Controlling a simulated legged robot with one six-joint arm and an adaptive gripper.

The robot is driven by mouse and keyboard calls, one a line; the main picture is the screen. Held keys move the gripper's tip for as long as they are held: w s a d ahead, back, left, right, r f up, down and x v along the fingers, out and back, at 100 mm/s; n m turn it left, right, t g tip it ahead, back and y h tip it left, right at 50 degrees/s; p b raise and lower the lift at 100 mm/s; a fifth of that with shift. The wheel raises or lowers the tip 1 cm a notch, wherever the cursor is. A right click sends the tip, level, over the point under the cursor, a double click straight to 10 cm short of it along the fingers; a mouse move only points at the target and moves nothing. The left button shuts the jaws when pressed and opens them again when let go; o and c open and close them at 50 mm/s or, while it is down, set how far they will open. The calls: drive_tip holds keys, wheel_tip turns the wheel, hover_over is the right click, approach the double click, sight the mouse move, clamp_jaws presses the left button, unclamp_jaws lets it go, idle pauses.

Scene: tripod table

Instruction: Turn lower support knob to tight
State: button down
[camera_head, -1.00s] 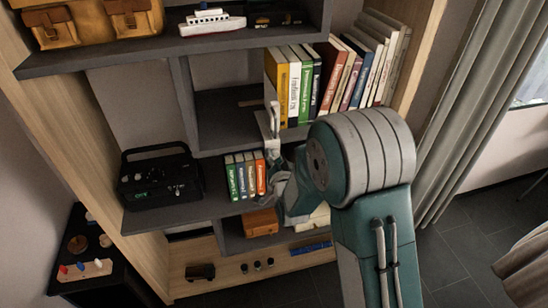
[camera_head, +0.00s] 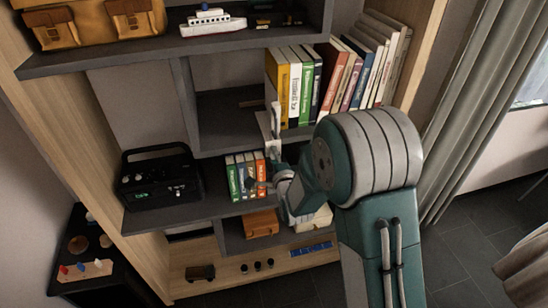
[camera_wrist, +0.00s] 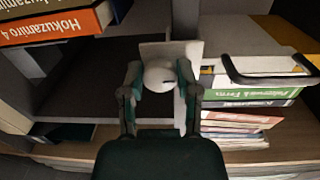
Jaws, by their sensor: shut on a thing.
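The lower support knob (camera_wrist: 160,76) is white and rounded, in the middle of the wrist view, with a short dark mark on its face. A pale plate (camera_wrist: 185,50) is behind it. My gripper (camera_wrist: 159,82) has one finger on each side of the knob and is shut on it. In the head view, a white support (camera_head: 271,125) stands upright at the shelf edge, in front of the books. My gripper there is small and partly hidden by my arm, so the knob's turn position cannot be told.
Small books (camera_head: 246,175) stand just left of my wrist, and taller books (camera_head: 335,80) above. A black radio (camera_head: 160,178) sits on the left shelf. An orange box (camera_head: 261,223) is below. The wrist view shows a green book (camera_wrist: 245,95) and a black handle (camera_wrist: 265,79) at right.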

drive_tip(key=shift+d+f+m, duration=0.15)
drive_tip(key=shift+m, duration=0.45)
drive_tip(key=shift+f, duration=0.1)
drive_tip(key=shift+c, duration=1.9)
unclamp_jaws()
drive_tip(key=shift+o, duration=0.2)
drive_tip(key=v, duration=1.1)
drive_tip(key=shift+s+d, duration=0.15)
drive_tip(key=shift+s, duration=0.25)
